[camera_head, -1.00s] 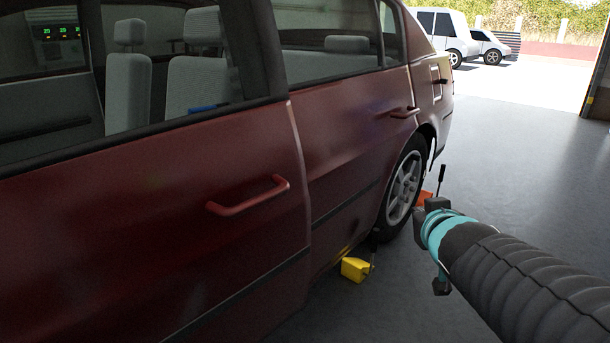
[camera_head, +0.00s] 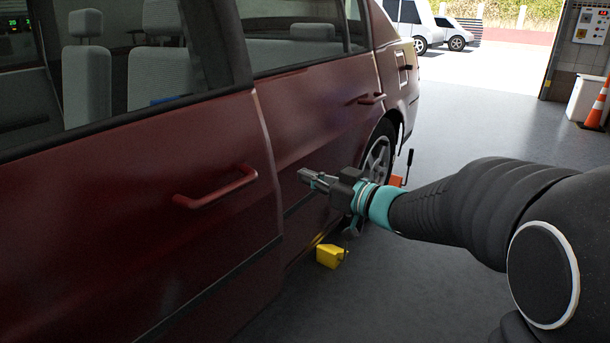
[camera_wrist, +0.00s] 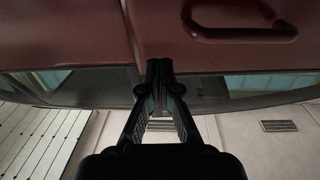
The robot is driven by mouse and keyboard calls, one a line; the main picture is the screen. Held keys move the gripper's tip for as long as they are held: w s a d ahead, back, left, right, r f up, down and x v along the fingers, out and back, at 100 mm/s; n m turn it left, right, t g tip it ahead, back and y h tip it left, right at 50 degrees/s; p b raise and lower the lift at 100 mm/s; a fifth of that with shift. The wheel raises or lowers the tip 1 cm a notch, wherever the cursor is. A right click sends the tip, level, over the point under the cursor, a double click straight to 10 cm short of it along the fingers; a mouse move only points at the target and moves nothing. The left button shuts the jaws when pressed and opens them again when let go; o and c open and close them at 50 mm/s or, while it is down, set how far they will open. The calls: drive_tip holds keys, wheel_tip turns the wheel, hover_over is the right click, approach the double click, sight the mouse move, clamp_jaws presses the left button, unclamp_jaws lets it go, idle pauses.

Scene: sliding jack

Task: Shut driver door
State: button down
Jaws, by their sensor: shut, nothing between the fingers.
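The driver door (camera_head: 130,245) is the dark red front door, at the left in the head view. Its rear edge stands slightly out from the rear door (camera_head: 310,130), and their trim strips do not line up, so it looks slightly ajar. Its red handle (camera_head: 215,188) also shows in the upper right of the wrist view (camera_wrist: 240,32), where the car appears upside down. My gripper (camera_head: 304,175) is shut and empty, pointing left, to the right of the door's rear edge. In the wrist view its fingertips (camera_wrist: 160,66) overlap the car side near the door seam; contact cannot be told.
A yellow block (camera_head: 330,256) lies on the floor below the car's side. An orange jack (camera_head: 397,181) with an upright lever stands by the rear wheel (camera_head: 378,160). A traffic cone (camera_head: 598,106) stands far right. The floor between is open.

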sight(261, 160)
drive_tip(key=x, duration=1.1)
drive_tip(key=shift+w+a, duration=0.25)
